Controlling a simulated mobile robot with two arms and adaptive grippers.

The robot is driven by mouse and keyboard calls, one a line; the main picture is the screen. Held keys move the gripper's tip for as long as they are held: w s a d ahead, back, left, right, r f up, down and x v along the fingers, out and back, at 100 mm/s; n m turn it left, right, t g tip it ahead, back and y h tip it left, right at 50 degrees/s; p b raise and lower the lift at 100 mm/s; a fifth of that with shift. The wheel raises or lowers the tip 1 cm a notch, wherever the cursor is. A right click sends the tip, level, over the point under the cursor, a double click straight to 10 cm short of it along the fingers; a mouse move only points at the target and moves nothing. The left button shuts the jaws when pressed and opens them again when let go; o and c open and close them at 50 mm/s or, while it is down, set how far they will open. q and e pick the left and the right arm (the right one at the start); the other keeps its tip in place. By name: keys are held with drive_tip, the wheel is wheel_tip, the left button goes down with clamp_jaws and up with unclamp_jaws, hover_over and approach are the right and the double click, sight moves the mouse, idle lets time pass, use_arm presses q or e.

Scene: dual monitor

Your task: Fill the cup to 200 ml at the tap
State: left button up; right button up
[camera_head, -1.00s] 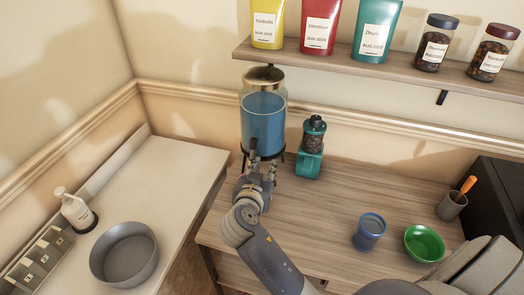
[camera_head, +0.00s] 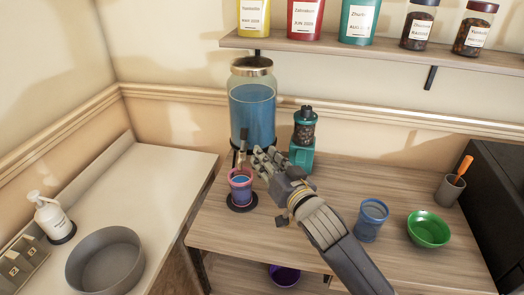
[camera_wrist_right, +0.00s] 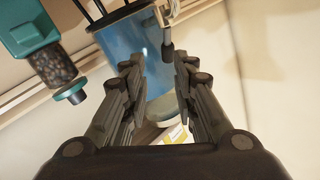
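The glass dispenser (camera_head: 253,115) with blue liquid and a gold lid stands on a black stand at the back of the wooden table; it also shows in the right wrist view (camera_wrist_right: 138,45). Its tap (camera_head: 243,142) is at the front; the wrist view shows a tap part (camera_wrist_right: 168,42). A pink-rimmed cup (camera_head: 240,188) stands upright on a dark round base below the tap. Blue shows inside it; I cannot read its level. My right gripper (camera_head: 262,157) is open and empty, just right of the tap and above the cup; its fingers show apart in the wrist view (camera_wrist_right: 156,68). My left gripper is not in view.
A teal grinder (camera_head: 302,145) stands behind my right gripper. A blue cup (camera_head: 371,220), a green bowl (camera_head: 429,229) and a grey holder (camera_head: 449,189) are to the right. A shelf (camera_head: 390,52) hangs above. A grey basin (camera_head: 105,262) is on the left counter.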

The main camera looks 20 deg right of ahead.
sight(246, 134)
use_arm(q)
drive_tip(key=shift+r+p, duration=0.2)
drive_tip(key=shift+p, duration=0.35)
use_arm(e)
drive_tip(key=shift+t+y, duration=0.3)
drive_tip(key=shift+y, duration=0.1)
drive_tip(key=w, duration=0.6)
drive_tip(key=w+a+r, duration=0.1)
drive_tip(key=w, duration=0.2)
drive_tip(key=shift+w+a, duration=0.1)
drive_tip(key=shift+w, duration=0.3)
